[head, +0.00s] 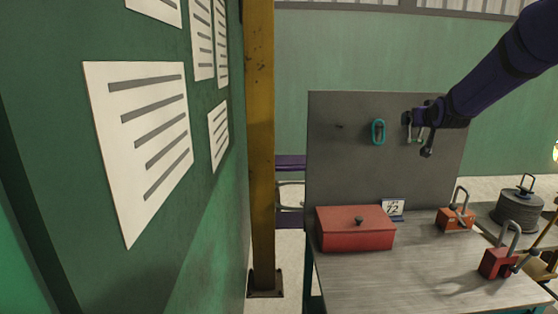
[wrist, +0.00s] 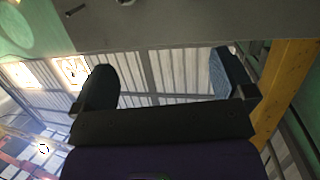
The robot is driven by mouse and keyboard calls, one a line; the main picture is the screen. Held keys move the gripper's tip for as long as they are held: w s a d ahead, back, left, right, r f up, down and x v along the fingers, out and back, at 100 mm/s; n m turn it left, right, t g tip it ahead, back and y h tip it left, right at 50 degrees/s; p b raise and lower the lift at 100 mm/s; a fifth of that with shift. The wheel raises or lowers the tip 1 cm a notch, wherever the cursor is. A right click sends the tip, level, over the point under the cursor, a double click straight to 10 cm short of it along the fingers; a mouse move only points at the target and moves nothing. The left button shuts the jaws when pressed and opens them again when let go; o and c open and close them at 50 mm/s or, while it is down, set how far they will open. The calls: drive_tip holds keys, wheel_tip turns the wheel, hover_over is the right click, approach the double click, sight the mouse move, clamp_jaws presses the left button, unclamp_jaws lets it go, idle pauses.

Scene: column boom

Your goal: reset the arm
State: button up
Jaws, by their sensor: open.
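My gripper (head: 419,138) is in the upper right of the head view, at the end of my dark blue arm, which comes in from the upper right corner. It is in front of the right part of the grey upright panel (head: 330,180), above the workbench. In the wrist view my gripper (wrist: 166,85) has its two dark fingers wide apart with nothing between them. A teal ring (head: 378,132) hangs on the panel, left of my gripper. Whether my gripper touches the panel cannot be told.
A red lidded box (head: 355,228), a number card (head: 393,208) and two red padlock-like blocks (head: 456,219) (head: 497,262) stand on the workbench (head: 400,275). A yellow column (head: 261,150) and green wall (head: 215,250) are left. A grey weight (head: 519,212) stands right.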

drive_tip(key=s+a+r+g+y, duration=0.15)
drive_tip(key=s+a, duration=0.25)
drive_tip(key=s, duration=0.8)
drive_tip(key=s+a+r+g, duration=0.3)
drive_tip(key=s+a, duration=0.2)
drive_tip(key=s, duration=0.6)
drive_tip(key=s+a+f+g, duration=0.1)
drive_tip(key=s+f, duration=0.1)
drive_tip(key=s, duration=0.7)
drive_tip(key=s+a+f+n+g, duration=0.1)
drive_tip(key=s+a+f+g, duration=0.1)
drive_tip(key=s, duration=0.7)
drive_tip(key=s+a+f+g+y, duration=0.1)
drive_tip(key=s+f, duration=0.2)
drive_tip(key=s, duration=0.6)
drive_tip(key=shift+s+a+n+g, duration=0.25)
drive_tip(key=shift+s+n+g, duration=0.05)
drive_tip(key=shift+g, duration=0.05)
drive_tip(key=shift+f, duration=0.1)
